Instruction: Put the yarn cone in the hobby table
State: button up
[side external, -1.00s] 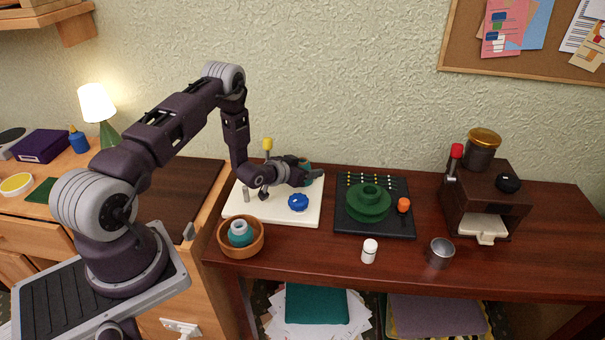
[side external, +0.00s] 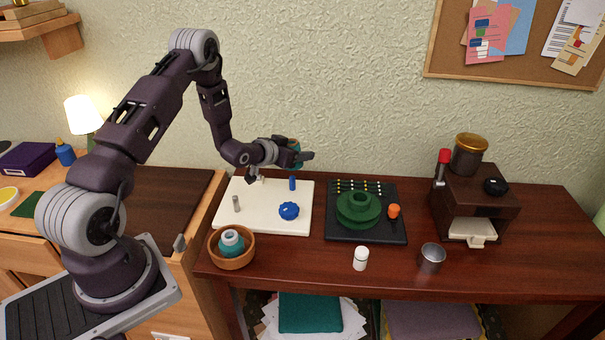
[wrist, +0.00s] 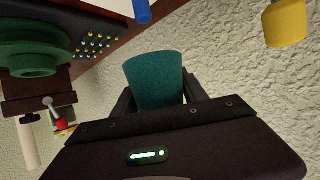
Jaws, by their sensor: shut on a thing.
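My gripper (side external: 303,156) is shut on a teal yarn cone (side external: 295,145) and holds it in the air above the back of the white board (side external: 262,222). The wrist view shows the teal cone (wrist: 155,80) between the two fingers, its wider end away from the palm. In the side view the gripper hides part of the cone. The hobby table seems to be the dark reddish-brown table (side external: 310,268) under the board. A blue peg (side external: 292,183) stands on the board below the gripper.
The board also bears a blue knob (side external: 289,211) and a grey peg (side external: 236,204). A wooden bowl (side external: 232,262) holds a teal-and-grey thing. To the right are a black tray (side external: 338,231) with a green spool, a white bottle (side external: 360,259), a metal cup (side external: 432,259) and a brown machine (side external: 478,205).

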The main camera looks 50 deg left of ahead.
jog(key=s+d+r+m+h, duration=0.1)
jog(key=s+d+r, duration=0.1)
jog(key=d+r, duration=0.65)
jog(key=s+d+r+m+h, duration=0.2)
jog(key=d+r, duration=0.6)
jog(key=d, duration=0.1)
jog(key=m+h, duration=0.1)
jog(key=h, duration=0.1)
send_over(312, 256)
notch_tip(312, 256, down, 20)
jog(key=r, duration=0.1)
notch_tip(312, 256, down, 9)
jog(key=shift+r, duration=0.1)
jog(key=o, duration=1.4)
jog(key=shift+o, duration=0.2)
